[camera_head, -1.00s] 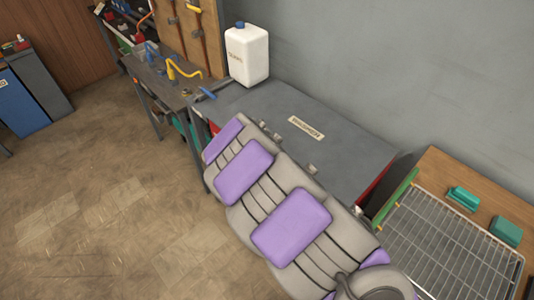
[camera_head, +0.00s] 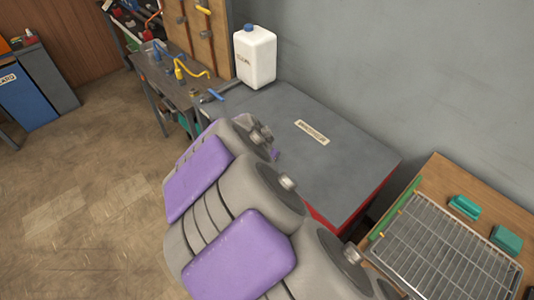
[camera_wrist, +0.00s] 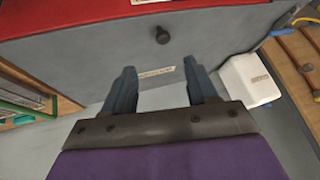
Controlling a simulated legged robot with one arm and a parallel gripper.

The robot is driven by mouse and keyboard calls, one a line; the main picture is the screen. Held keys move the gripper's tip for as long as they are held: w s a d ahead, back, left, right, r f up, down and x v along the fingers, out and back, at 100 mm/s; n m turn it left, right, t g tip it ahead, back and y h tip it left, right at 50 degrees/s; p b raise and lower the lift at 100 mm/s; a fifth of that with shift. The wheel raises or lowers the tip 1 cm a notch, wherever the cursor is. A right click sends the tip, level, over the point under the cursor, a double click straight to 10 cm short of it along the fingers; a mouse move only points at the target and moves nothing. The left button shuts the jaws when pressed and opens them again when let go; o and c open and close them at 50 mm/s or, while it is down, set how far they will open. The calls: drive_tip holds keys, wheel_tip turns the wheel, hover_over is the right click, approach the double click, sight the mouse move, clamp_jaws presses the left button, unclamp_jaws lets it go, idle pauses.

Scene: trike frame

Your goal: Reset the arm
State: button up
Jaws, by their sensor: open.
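My arm, grey with purple pads, fills the lower middle of the head view and reaches over the near side of a grey-topped red cabinet (camera_head: 325,160). In the wrist view my gripper (camera_wrist: 165,75) has its two dark fingers apart with nothing between them. The red and grey cabinet (camera_wrist: 110,50) with a round black knob (camera_wrist: 162,35) lies beyond the fingertips. The gripper's fingers cannot be made out in the head view.
A white jug (camera_head: 255,55) stands at the cabinet's back left corner. A workbench with tools (camera_head: 175,80) is at the left. At right, a wooden table holds a wire rack (camera_head: 445,255) and green blocks (camera_head: 506,239). The floor (camera_head: 80,200) at left is clear.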

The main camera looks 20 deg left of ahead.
drive_tip(key=shift+s+d+r, duration=0.1)
drive_tip(key=shift+s+r, duration=0.05)
drive_tip(key=shift+r, duration=0.2)
idle(0.3)
drive_tip(key=s+d+r+g, duration=0.1)
drive_tip(key=s+d+r, duration=0.15)
drive_tip(key=d, duration=0.45)
drive_tip(key=s+d+r+g+h, duration=0.1)
drive_tip(key=s+d+g, duration=0.1)
drive_tip(key=s+d, duration=0.3)
drive_tip(key=s+d+r+g, duration=0.1)
drive_tip(key=s+d, duration=0.1)
drive_tip(key=d, duration=0.6)
drive_tip(key=s+d+r+n+g, duration=0.1)
drive_tip(key=s+d+n+g, duration=0.1)
drive_tip(key=s, duration=0.8)
drive_tip(key=s+d+r+n+g+y, duration=0.1)
drive_tip(key=s+d, duration=0.4)
drive_tip(key=s, duration=0.5)
drive_tip(key=shift+s+d+n+g, duration=0.2)
drive_tip(key=shift+s+n+g, duration=0.15)
drive_tip(key=shift+n+g, duration=0.4)
drive_tip(key=shift+d, duration=0.2)
drive_tip(key=shift+a, duration=0.2)
